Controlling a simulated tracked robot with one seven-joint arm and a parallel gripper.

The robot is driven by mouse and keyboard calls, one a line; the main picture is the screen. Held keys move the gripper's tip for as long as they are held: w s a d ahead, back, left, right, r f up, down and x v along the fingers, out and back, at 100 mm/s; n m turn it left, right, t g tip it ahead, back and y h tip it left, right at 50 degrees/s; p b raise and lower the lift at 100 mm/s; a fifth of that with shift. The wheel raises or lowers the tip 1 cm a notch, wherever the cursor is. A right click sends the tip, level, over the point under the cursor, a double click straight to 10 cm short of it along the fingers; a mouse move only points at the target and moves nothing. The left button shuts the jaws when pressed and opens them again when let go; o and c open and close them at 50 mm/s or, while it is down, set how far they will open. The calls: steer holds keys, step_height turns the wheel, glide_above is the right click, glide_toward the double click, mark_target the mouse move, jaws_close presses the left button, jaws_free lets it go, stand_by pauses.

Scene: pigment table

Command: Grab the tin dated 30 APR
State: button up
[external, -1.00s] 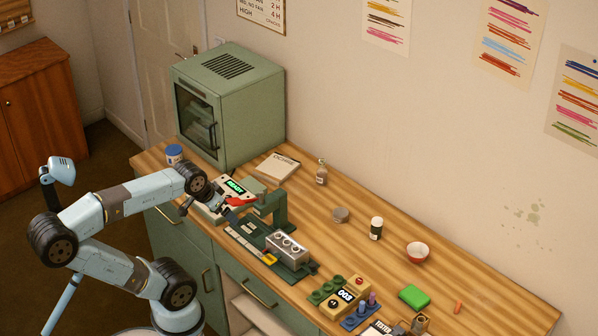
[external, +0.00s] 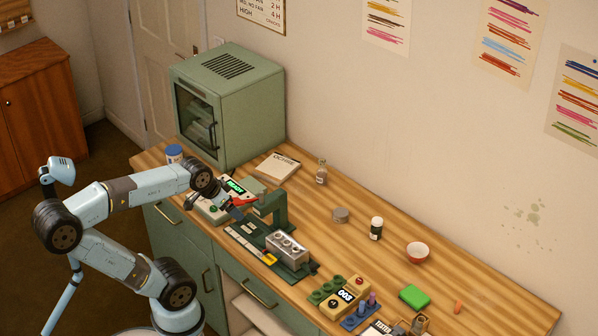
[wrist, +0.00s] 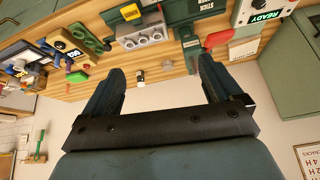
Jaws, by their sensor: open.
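No label reading 30 APR is legible in either view, so I cannot tell which thing is the tin with that date.
A green oven (external: 232,105) stands behind my gripper. A green press (external: 270,207) and a grey metal block (external: 287,248) are close to it.

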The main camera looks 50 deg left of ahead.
steer(key=w+d+f+m+t, duration=0.1)
steer(key=w+f+m, duration=0.35)
steer(key=w, duration=0.65)
steer(key=w+d+f+m+t, duration=0.1)
steer(key=w+f+m, duration=0.4)
steer(key=w, duration=0.6)
steer(key=m+t, duration=0.5)
steer(key=m, duration=1.6)
glide_toward(339, 213)
steer(key=v, duration=0.3)
steer(key=shift+a+r+n, duration=0.15)
steer(key=shift+a+n, duration=0.1)
steer(key=shift+a, duration=0.05)
steer(key=m, duration=0.5)
steer(key=shift+w+d+f+h, duration=0.1)
steer(key=shift+d+f+h, duration=0.2)
steer(key=shift+d+f, duration=0.1)
steer(key=x, duration=0.8)
steer(key=shift+w, duration=0.2)
steer(key=shift+a+x, duration=0.15)
steer(key=shift+x, duration=1.2)
steer(key=shift+a+x, duration=0.15)
steer(key=shift+x, duration=1.15)
